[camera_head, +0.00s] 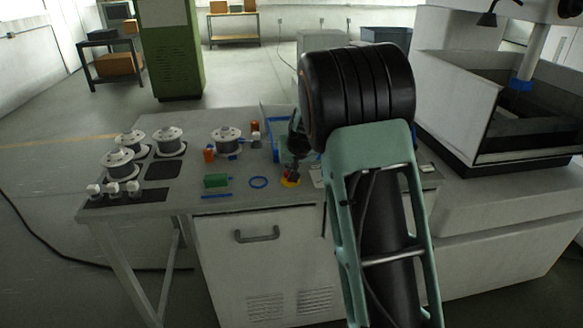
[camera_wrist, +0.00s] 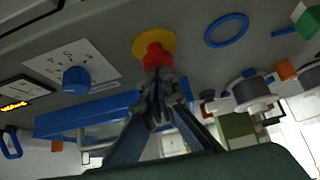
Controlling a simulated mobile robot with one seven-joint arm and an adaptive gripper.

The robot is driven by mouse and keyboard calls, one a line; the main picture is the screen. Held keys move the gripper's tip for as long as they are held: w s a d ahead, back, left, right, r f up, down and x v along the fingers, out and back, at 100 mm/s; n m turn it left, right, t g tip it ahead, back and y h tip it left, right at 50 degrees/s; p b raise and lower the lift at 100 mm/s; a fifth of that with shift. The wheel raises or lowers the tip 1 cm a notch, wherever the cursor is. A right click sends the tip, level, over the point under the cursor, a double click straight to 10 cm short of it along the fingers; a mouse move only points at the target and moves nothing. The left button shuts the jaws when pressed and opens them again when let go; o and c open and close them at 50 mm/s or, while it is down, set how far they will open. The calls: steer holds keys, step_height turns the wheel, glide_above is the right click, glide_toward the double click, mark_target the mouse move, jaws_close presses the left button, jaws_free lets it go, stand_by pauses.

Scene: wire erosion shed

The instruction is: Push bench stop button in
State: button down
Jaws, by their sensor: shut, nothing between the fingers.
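The bench stop button is a red cap (camera_wrist: 155,57) on a yellow round base (camera_wrist: 148,39), near the top middle of the wrist view. In the head view its yellow base (camera_head: 290,182) shows near the front edge of the bench, with the red cap partly hidden by my gripper. My gripper (camera_wrist: 160,78) is shut and empty, its fingertips pointing at the red cap and overlapping its near edge in the wrist view. I cannot tell whether they touch it. In the head view my gripper (camera_head: 294,168) is just above the button.
A blue ring (camera_head: 258,182) and a green block (camera_head: 215,181) lie left of the button. White spools (camera_head: 169,141) stand farther left. A blue-framed tray (camera_wrist: 85,117) and a panel with a blue knob (camera_wrist: 76,80) are close to my gripper. A machine tank (camera_head: 480,110) stands at right.

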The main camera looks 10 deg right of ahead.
steer(key=shift+s+f, duration=0.3)
steer(key=shift+f, duration=0.25)
steer(key=r+p, duration=0.1)
steer(key=r, duration=0.1)
steer(key=r+p, duration=0.1)
steer(key=r, duration=0.1)
steer(key=w+r+p, duration=0.1)
steer(key=shift+d+r, duration=0.1)
steer(key=shift+r, duration=0.3)
steer(key=b+v, duration=0.1)
steer(key=v, duration=0.8)
steer(key=shift+s, duration=0.25)
steer(key=shift+r, duration=0.1)
